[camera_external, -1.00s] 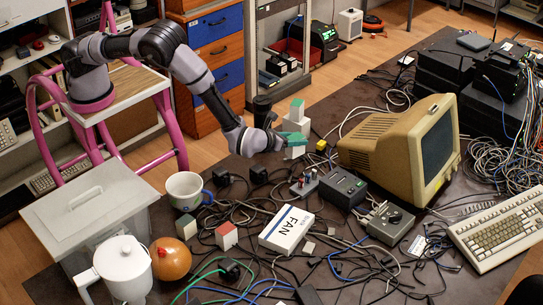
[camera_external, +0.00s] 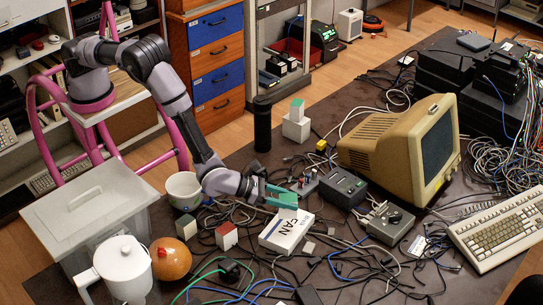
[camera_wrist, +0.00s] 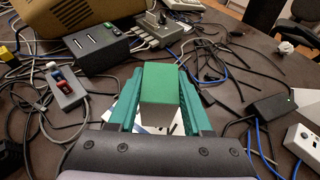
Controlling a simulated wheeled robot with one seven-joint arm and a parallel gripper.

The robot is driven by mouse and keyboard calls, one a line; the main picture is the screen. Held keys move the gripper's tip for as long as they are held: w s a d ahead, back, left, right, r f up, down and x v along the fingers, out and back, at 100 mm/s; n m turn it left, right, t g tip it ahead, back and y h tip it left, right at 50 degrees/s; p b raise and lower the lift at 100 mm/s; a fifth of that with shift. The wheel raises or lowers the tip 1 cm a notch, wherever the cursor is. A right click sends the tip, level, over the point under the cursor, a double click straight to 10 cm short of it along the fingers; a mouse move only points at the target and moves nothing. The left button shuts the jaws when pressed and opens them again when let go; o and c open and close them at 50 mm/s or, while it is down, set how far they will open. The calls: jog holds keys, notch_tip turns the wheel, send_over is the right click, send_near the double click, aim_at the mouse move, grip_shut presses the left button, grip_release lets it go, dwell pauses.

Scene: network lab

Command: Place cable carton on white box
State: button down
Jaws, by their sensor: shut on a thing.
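My gripper (camera_external: 282,197) has teal fingers and is shut on a small block with a green top and pale sides, which I take as the cable carton (camera_external: 287,212). In the wrist view the carton (camera_wrist: 161,84) sits upright between the fingers (camera_wrist: 160,105). The white box (camera_external: 287,233), flat and marked FAN, lies on the table. The carton is at the box's far edge in the outside view. In the wrist view a little white surface with dark marks shows under the carton. I cannot tell whether carton and box touch.
Another green-topped block (camera_external: 297,107) stands on white blocks at the back. A red-topped block (camera_external: 227,236) lies left of the box. A grey switch box (camera_external: 391,222), a dark unit (camera_external: 343,187) and a monitor (camera_external: 395,148) stand to the right. A black cylinder (camera_external: 262,124) stands behind; cables cover the table.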

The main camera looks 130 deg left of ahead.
aim_at(288, 211)
jog(key=shift+f, duration=2.25)
jog(key=shift+f, duration=0.15)
jog(key=shift+c, duration=1.6)
grip_release()
